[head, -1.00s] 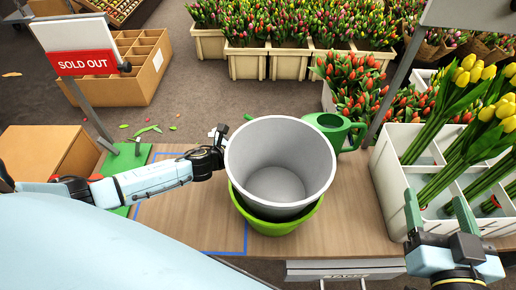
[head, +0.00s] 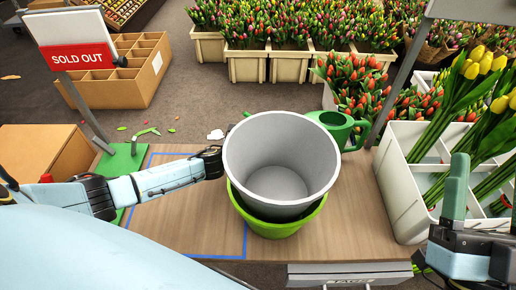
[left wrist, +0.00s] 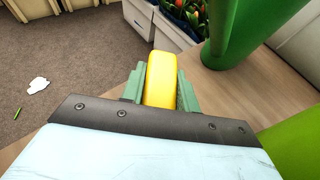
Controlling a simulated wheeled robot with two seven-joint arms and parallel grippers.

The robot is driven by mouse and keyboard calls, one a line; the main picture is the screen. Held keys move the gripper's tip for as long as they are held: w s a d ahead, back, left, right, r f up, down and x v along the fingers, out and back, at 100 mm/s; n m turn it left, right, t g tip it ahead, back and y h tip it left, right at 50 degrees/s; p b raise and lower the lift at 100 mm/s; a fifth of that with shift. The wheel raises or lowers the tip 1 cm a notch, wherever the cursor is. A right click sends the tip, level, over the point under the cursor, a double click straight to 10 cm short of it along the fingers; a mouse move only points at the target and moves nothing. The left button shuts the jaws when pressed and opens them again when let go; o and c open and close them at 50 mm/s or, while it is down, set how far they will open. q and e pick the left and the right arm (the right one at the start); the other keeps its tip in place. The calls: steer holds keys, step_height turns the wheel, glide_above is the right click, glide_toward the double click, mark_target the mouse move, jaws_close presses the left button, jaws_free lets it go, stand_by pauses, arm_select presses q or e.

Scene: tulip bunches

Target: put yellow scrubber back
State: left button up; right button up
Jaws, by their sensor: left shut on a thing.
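The yellow scrubber (left wrist: 160,80) is between the green fingers of my left gripper (left wrist: 159,92) in the left wrist view. The gripper is shut on it. In the head view my left arm reaches in from the left and its wrist (head: 211,162) ends against the left side of the grey bucket (head: 280,160). The fingers and scrubber are hidden behind the bucket there. My right gripper (head: 482,195) is at the lower right by the white crate, with its fingers apart and nothing seen between them.
The grey bucket sits inside a green bucket (head: 280,226) on the wooden table (head: 365,215). A green watering can (head: 339,126) stands behind it. Blue tape (head: 180,257) marks a bare area left. A white crate (head: 405,200) of tulips is right; a sold-out sign (head: 85,60) is left.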

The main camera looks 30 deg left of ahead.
arm_select(q)
steer(key=shift+f, duration=0.2)
steer(key=o, duration=1.1)
steer(key=shift+r, duration=0.1)
